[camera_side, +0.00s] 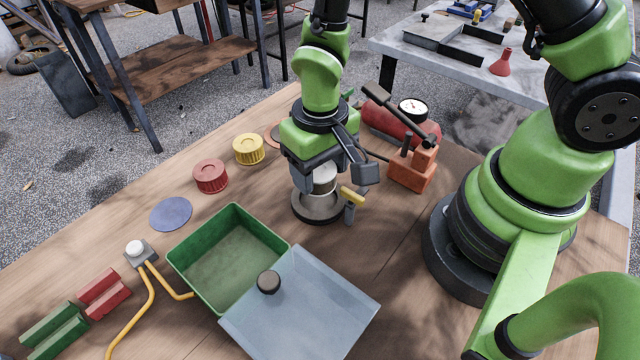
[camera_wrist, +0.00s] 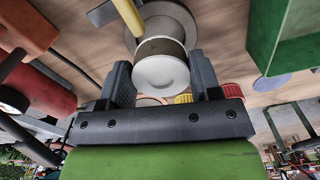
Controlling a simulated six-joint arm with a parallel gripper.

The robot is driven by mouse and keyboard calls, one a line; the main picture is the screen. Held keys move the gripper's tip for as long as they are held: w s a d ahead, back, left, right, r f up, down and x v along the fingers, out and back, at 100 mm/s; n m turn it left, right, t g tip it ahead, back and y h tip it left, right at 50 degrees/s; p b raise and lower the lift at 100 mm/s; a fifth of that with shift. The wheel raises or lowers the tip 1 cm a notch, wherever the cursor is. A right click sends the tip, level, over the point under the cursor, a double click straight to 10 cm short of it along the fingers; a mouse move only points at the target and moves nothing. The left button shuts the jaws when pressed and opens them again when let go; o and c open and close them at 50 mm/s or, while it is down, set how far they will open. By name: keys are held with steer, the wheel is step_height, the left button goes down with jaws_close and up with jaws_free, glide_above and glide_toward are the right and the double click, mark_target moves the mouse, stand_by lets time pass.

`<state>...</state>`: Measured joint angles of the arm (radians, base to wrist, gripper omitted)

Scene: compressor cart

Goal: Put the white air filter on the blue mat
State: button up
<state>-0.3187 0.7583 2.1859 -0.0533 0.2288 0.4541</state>
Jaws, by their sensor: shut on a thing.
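The white air filter (camera_side: 323,178) is a short white cylinder. My gripper (camera_side: 318,184) is shut on it, with one finger on each side, and the filter also shows between the fingers in the wrist view (camera_wrist: 161,72). It is over a round metal base with a dark rim (camera_side: 318,208); I cannot tell whether it touches that base. The blue mat (camera_side: 171,214) is a flat round disc on the table, left of my gripper and bare. It shows partly at the right in the wrist view (camera_wrist: 270,86).
A yellow-handled valve (camera_side: 352,196) stands close beside the base. A green bin (camera_side: 185,273) with a grey lid (camera_side: 320,310) is in front. A red tank (camera_side: 385,122) lies behind.

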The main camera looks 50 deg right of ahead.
mark_target(320, 188)
steer(key=shift+f, duration=1.95)
steer(key=shift+f, duration=0.1)
steer(key=shift+f, duration=0.15)
steer(key=o, duration=0.9)
